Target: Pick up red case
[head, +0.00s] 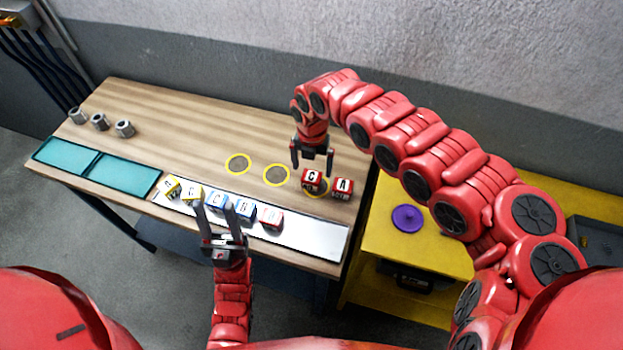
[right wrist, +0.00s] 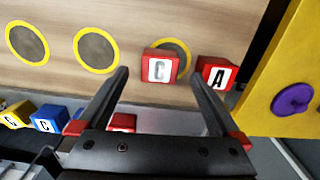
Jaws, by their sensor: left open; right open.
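I see no thing that is plainly a case; the red things are small lettered blocks. A red block marked C (head: 312,180) stands at the rightmost yellow ring, and it also shows in the right wrist view (right wrist: 160,66). A red block marked A (head: 343,187) (right wrist: 217,74) stands just right of it. Another red block (head: 271,217) (right wrist: 122,123) is on the white strip. My right gripper (head: 311,168) (right wrist: 157,73) is open and empty, pointing down near the C block, which shows between its fingertips. My left gripper (head: 214,207) is open near the strip's front edge.
The white strip (head: 318,238) carries several yellow and blue blocks. Two yellow rings (head: 238,163) (head: 276,175) are empty. Teal trays (head: 123,177) and several metal nuts (head: 100,122) are at left. A yellow cabinet (head: 440,240) with a purple disc (head: 407,218) stands right.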

